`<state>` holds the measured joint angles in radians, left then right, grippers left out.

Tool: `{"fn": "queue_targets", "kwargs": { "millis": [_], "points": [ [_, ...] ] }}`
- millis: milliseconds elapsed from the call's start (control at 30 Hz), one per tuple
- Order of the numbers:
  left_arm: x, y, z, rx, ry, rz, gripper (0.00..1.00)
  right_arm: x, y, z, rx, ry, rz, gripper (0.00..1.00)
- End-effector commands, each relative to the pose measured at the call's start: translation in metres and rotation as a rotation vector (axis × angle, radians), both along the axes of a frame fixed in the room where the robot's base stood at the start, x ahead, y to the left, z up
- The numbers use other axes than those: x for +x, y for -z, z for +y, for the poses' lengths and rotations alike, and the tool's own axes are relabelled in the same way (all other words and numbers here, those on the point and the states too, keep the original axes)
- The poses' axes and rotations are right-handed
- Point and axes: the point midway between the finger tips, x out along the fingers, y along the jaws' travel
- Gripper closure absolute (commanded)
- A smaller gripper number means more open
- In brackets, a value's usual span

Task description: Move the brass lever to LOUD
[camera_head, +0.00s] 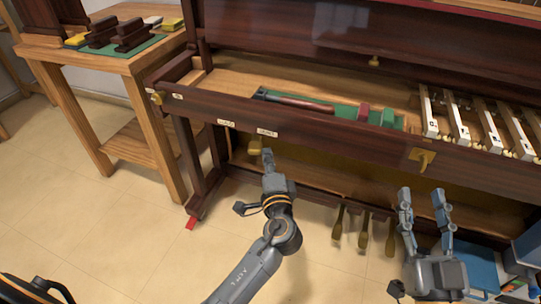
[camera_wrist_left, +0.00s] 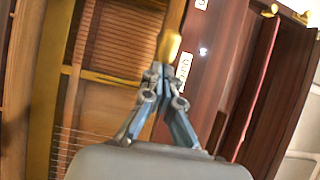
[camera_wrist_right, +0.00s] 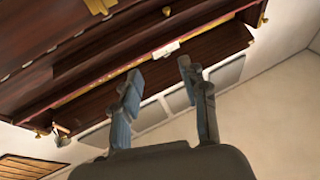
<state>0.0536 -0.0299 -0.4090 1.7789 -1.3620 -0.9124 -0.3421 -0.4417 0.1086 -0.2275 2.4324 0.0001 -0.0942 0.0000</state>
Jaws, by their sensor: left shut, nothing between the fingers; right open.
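The brass lever (camera_head: 254,146) sticks out under the piano's front rail, below and slightly left of the right-hand of two small pale labels (camera_head: 267,132). The other label (camera_head: 226,122) is further left; their lettering is too small to read surely. In the left wrist view the lever's rounded knob (camera_wrist_left: 169,46) is just beyond the fingertips, beside a label (camera_wrist_left: 185,66). My left gripper (camera_head: 267,154) is shut and empty, close beside the lever; I cannot tell whether it touches. My right gripper (camera_head: 422,195) is open and empty, below the rail to the right.
Several pedals (camera_head: 363,230) hang below the piano. A brass fitting (camera_head: 421,158) sits on the rail above my right gripper. A wooden side table (camera_head: 140,62) stands at the left with blocks on a green mat. White keys (camera_head: 461,125) lie at the right.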

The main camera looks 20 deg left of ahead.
Motion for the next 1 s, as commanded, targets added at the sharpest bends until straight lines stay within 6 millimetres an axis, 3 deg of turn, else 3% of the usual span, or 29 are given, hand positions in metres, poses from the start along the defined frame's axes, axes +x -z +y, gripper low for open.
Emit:
{"fn": "queue_targets", "kwargs": {
  "millis": [267, 400, 600, 800, 1000],
  "points": [
    [-0.008, -0.003, 0.018, 0.005, 0.094, 0.003, 1.0, 0.005, 0.056, -0.007, -0.086, 0.02, 0.326, 0.56],
    [-0.012, -0.002, 0.029, 0.005, 0.165, 0.003, 1.0, -0.003, 0.091, -0.015, -0.134, 0.032, 0.517, 0.56],
    [-0.016, -0.002, 0.049, 0.007, 0.277, 0.002, 1.0, -0.021, 0.129, -0.024, -0.184, 0.044, 0.728, 0.56],
    [-0.019, 0.0, 0.073, 0.008, 0.417, 0.004, 1.0, -0.034, 0.148, -0.031, -0.21, 0.052, 0.84, 0.56],
    [-0.018, 0.0, 0.094, 0.004, 0.544, 0.002, 1.0, -0.035, 0.15, -0.031, -0.212, 0.053, 0.848, 0.56]
  ]
}}
